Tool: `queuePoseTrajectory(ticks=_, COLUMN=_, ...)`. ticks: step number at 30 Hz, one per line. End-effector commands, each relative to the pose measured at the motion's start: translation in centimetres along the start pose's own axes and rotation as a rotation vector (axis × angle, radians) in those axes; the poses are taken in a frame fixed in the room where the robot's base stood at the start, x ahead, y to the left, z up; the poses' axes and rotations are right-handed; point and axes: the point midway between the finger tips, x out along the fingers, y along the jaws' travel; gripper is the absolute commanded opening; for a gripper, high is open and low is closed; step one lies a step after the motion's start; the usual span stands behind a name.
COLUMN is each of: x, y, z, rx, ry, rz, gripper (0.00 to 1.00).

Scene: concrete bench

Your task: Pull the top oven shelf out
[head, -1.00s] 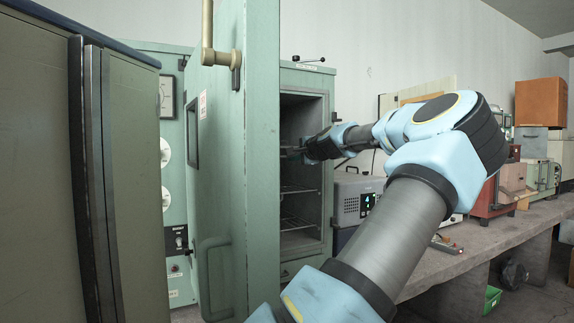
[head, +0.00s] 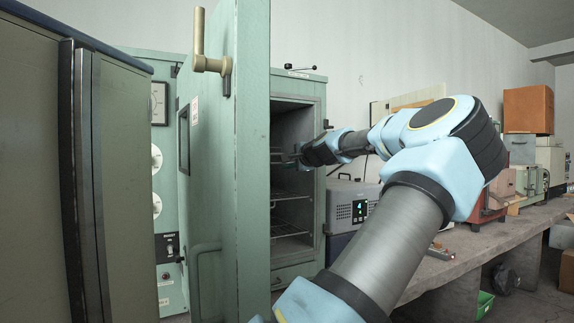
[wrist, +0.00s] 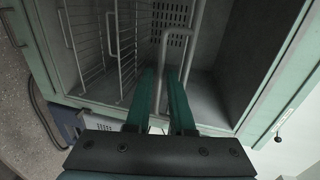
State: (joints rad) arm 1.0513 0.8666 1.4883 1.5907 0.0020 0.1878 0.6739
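The green oven (head: 300,84) stands open at the centre of the head view, its tall door (head: 252,200) swung toward me. The top shelf (wrist: 194,30) is a wire shelf inside the oven, seen nearly edge-on in the wrist view; its front bar forms a handle loop (wrist: 163,45). My gripper (wrist: 162,72) is at the oven mouth at top-shelf height. Its two green fingers stand apart, with the handle bar showing between them and a gap visible. In the head view the fingers are small and partly hidden by the door edge.
Lower wire shelves (head: 288,230) lie below in the oven. A grey box with a display (head: 350,207) stands right of the oven on the concrete bench (head: 480,240). The open door and a dark green cabinet (head: 120,180) close off the left.

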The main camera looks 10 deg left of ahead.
Motion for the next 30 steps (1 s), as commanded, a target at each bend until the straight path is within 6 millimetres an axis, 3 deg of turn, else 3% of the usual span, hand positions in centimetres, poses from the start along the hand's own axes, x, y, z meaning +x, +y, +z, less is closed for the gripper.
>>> queuePoseTrajectory(ticks=16, x=-8.9, y=0.3, z=-0.1, rx=0.000, ry=0.003, rz=0.000, gripper=0.21)
queuePoseTrajectory(ticks=21, x=-10.1, y=0.1, z=0.0, rx=0.000, ry=0.001, rz=0.000, gripper=0.21)
queuePoseTrajectory(ticks=30, x=-10.3, y=0.0, z=0.0, rx=0.000, ry=0.000, rz=0.000, gripper=0.21)
